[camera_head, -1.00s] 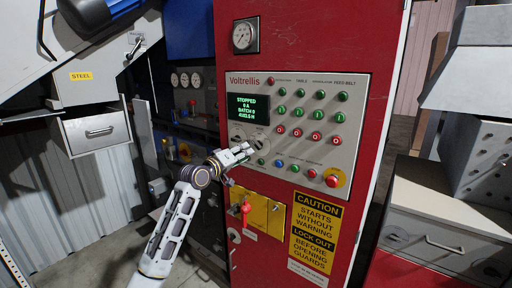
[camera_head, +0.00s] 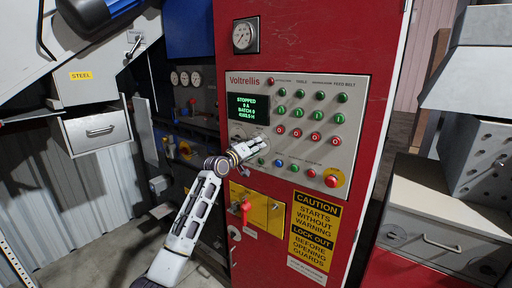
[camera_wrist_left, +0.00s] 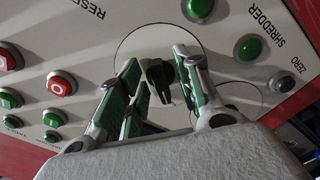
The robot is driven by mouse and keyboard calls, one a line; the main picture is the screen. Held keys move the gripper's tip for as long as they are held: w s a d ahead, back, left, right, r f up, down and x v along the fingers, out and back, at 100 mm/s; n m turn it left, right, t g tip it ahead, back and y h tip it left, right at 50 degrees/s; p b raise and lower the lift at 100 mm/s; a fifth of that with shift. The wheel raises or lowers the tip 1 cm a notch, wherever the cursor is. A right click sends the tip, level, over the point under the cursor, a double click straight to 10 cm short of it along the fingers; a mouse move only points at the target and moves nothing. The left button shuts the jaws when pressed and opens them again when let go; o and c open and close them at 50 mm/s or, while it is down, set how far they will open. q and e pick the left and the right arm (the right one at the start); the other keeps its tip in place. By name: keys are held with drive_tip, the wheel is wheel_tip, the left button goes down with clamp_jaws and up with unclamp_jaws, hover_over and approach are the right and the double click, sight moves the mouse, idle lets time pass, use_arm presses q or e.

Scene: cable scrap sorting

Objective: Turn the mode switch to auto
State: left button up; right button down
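The grey control panel (camera_head: 350,85) is on the red cabinet. In the left wrist view a black rotary knob (camera_wrist_left: 159,74) sits on a pale round plate (camera_wrist_left: 150,40); I take it to be the mode switch, but its position labels cannot be read. My left gripper (camera_wrist_left: 156,62) is open, with one green-padded finger on each side of the knob; gaps show, and I cannot tell whether either finger touches it. In the head view the left gripper (camera_head: 260,144) is at the panel below the display and hides the knob. My right gripper is not in view.
The display (camera_head: 248,107) reads STOPPED. Green and red buttons are close around the gripper, with a red emergency button (camera_head: 332,181) at lower right. A yellow plate (camera_head: 262,213) with a red lockout handle (camera_head: 245,206) is below. A second round plate (camera_wrist_left: 245,98) is partly hidden.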

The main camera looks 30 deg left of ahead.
use_arm(q)
drive_tip(key=shift+w, duration=0.15)
drive_tip(key=shift+c, duration=0.4)
clamp_jaws()
